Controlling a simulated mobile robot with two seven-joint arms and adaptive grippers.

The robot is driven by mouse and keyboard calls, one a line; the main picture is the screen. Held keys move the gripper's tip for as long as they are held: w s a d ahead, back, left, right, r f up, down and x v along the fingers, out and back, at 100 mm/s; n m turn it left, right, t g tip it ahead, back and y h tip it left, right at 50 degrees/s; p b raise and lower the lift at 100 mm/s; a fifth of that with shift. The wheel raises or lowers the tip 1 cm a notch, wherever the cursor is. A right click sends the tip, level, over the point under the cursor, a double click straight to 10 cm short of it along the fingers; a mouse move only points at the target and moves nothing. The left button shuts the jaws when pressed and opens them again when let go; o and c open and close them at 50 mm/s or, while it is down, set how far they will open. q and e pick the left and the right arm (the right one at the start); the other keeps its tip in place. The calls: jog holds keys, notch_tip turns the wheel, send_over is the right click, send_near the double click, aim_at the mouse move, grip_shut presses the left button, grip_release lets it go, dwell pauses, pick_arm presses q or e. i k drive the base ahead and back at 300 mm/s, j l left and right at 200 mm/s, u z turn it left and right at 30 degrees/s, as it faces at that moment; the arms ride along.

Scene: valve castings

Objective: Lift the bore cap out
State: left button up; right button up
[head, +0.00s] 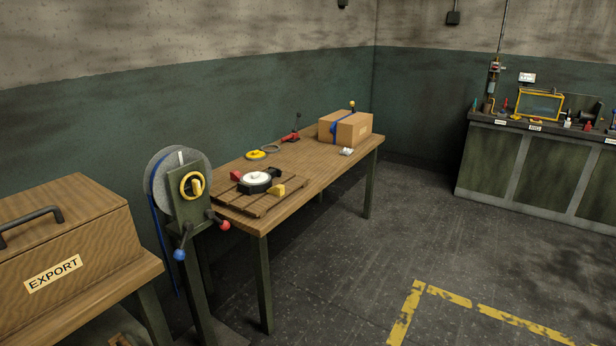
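A dark casting (248,187) sits on a slatted wooden board (285,204) at the near end of the wooden workbench. A round white disc (257,178), which looks like the bore cap, lies in its top. Neither of my grippers is in view.
An EXPORT crate (70,235) is at left. The right floor is clear.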

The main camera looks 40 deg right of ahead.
aim_at(256, 178)
jog(key=z, duration=1)
jog(key=i+l, duration=0.2)
jog(key=i, duration=0.25)
